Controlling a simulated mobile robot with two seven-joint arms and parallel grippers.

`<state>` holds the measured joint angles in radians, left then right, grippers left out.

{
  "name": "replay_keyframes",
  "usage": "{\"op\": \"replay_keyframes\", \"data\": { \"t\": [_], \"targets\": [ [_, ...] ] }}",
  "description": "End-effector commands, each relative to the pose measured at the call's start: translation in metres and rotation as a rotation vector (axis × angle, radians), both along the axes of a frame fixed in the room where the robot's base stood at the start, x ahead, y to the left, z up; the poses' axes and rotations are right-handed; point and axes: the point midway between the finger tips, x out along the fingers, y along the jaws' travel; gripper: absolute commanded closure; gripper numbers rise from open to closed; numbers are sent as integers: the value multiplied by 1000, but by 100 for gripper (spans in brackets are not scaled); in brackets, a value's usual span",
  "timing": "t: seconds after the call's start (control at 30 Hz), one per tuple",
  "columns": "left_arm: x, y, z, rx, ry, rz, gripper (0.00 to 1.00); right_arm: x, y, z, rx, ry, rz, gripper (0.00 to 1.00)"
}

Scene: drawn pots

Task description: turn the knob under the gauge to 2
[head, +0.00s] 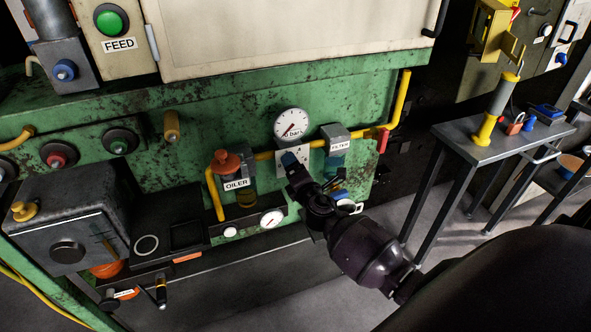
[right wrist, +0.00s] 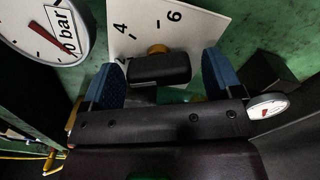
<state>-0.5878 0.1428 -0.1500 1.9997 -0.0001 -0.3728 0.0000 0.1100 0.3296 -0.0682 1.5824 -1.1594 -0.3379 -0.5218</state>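The round white gauge (head: 291,124) with a red needle is on the green machine panel; part of it shows at the upper left of the right wrist view (right wrist: 45,35). Below it is a white scale plate (right wrist: 150,22), with 4 and 6 readable and another mark partly hidden by a finger. The black knob (right wrist: 160,69) is in front of the plate, with a brass-coloured piece above it. My right gripper (right wrist: 163,82) is open, its blue-padded fingers on either side of the knob; I see no firm contact. In the head view my right gripper (head: 292,162) hides the knob. My left gripper is not in view.
An oiler (head: 228,165) with an orange cap stands left of the gripper, and a filter (head: 335,140) to the right. Yellow pipe (head: 403,95) runs beside them. A lower gauge (head: 271,221) is below. A grey side table (head: 480,140) stands at right.

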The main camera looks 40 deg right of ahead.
Motion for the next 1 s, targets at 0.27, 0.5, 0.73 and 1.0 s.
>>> {"op": "replay_keyframes", "data": {
  "t": [0.27, 0.5, 0.73, 1.0],
  "targets": [
    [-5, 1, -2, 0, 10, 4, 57, -5, 1, 0, 1, 0, 0, 15],
    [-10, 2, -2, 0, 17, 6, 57, -39, 9, -1, 1, 2, 0, 15],
    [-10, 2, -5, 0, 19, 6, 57, -78, 19, -1, 2, 2, 0, 15],
    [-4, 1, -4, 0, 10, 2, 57, -102, 25, -1, 0, 1, 0, 15]
  ]
}}
